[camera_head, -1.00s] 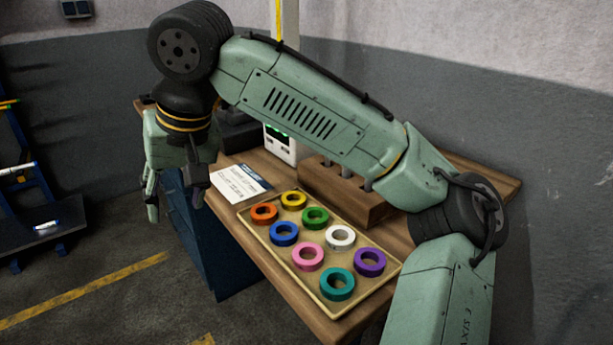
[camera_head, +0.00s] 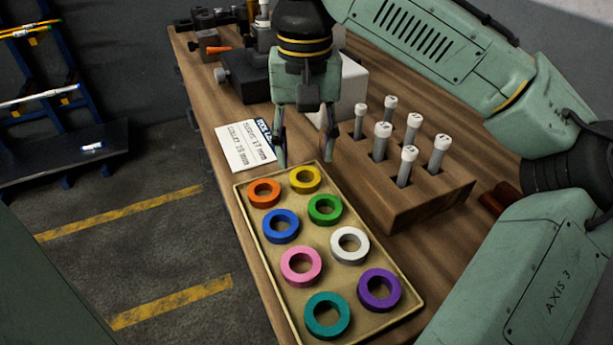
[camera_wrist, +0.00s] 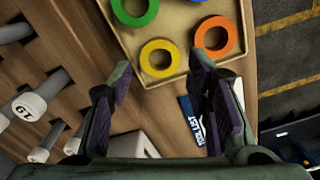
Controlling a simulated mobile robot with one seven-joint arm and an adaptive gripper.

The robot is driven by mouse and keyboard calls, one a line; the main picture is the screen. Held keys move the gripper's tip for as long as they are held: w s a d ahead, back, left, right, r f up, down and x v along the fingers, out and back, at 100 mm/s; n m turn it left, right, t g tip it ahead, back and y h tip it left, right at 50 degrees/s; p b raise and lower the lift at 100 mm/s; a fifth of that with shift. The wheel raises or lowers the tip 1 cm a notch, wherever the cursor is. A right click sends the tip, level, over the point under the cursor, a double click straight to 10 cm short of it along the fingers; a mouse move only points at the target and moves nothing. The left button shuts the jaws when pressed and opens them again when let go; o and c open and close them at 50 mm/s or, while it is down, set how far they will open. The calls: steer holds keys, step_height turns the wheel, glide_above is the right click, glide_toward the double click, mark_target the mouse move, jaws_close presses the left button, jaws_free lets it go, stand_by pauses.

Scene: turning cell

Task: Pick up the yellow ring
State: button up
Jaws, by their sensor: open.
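The yellow ring (camera_head: 305,180) lies flat in the far right corner of a shallow tan tray (camera_head: 277,294) on the wooden bench. In the wrist view the yellow ring (camera_wrist: 160,58) shows just beyond the fingertips, between them across the picture. My gripper (camera_head: 306,160) is open and empty, pointing down, above and slightly behind the tray's far edge. In the wrist view its fingers (camera_wrist: 162,75) are spread apart with dark pads.
An orange ring (camera_head: 264,193) and a green ring (camera_head: 325,210) lie close to the yellow one, with several other coloured rings nearer. A wooden block (camera_head: 420,205) with several labelled pins stands right of the tray. A printed card (camera_head: 246,146) lies behind it.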

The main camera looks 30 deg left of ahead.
mark_target(306, 174)
step_height(306, 174, down, 6)
steer(key=shift+r+p, duration=0.15)
steer(key=shift+p, duration=0.3)
steer(key=c, duration=0.5)
